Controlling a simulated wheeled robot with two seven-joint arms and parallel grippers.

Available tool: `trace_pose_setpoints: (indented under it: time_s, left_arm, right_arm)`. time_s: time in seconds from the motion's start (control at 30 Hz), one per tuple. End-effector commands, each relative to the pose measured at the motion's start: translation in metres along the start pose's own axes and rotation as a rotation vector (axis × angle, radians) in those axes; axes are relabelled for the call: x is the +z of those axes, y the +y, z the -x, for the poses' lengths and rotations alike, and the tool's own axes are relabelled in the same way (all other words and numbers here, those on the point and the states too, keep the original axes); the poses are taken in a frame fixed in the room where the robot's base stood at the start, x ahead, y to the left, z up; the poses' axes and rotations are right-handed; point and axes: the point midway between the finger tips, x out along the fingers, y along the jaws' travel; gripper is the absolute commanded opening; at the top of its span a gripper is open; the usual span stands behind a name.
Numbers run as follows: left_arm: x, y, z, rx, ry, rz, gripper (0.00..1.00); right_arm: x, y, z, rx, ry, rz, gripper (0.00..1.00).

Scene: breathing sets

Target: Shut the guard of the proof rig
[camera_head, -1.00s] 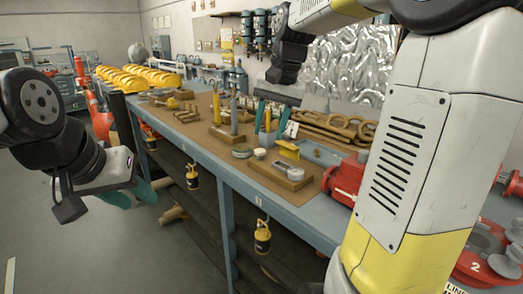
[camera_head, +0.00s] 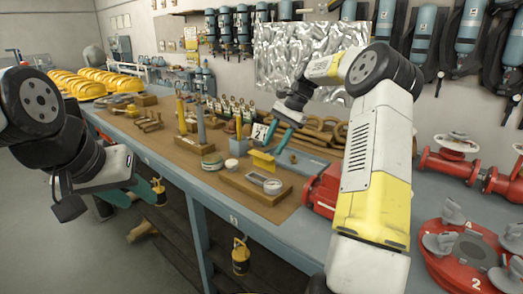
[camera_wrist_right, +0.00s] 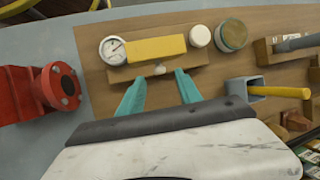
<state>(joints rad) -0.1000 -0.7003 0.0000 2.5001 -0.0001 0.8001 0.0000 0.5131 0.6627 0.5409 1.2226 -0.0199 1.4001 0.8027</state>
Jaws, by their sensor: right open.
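The proof rig is a wooden block (camera_head: 243,188) on the brown mat, with a round dial gauge (camera_head: 273,186) at its near right end. Its yellow guard (camera_head: 262,161) stands up along the block's far side, and the gauge is uncovered. In the right wrist view the guard (camera_wrist_right: 157,47) lies beside the gauge (camera_wrist_right: 112,50), with a small pale knob (camera_wrist_right: 160,69) below it. My right gripper (camera_wrist_right: 158,88) is open and empty, its teal fingers pointing at the guard's side of the block. My left gripper (camera_head: 137,192) hangs open and empty off the table's left.
A red flanged fitting (camera_head: 322,190) stands close right of the rig. Red valve parts (camera_head: 468,248) lie at the right.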

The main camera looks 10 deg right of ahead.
Motion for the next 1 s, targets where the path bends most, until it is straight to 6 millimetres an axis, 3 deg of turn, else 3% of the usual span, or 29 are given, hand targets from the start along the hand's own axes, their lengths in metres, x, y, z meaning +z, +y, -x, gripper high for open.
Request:
trace_pose_setpoints:
  time_s: [0.2,0.5,0.57,0.73,1.0]
  left_arm:
    - [0.000,0.000,0.000,0.000,0.000,0.000,0.38]
    - [0.000,0.000,0.000,0.000,0.000,0.000,0.38]
    - [0.000,0.000,0.000,0.000,0.000,0.000,0.38]
    - [0.000,0.000,0.000,0.000,0.000,0.000,0.38]
    - [0.000,0.000,0.000,0.000,0.000,0.000,0.38]
  right_arm:
    - [0.000,0.000,-0.024,0.001,0.000,0.001,0.41]
    - [0.000,0.000,-0.027,0.000,0.001,0.001,0.41]
    - [0.000,0.000,-0.027,0.000,0.001,0.001,0.33]
    - [0.000,0.000,-0.027,0.000,0.001,0.001,0.00]
    - [0.001,-0.001,-0.027,0.001,0.009,0.004,0.00]
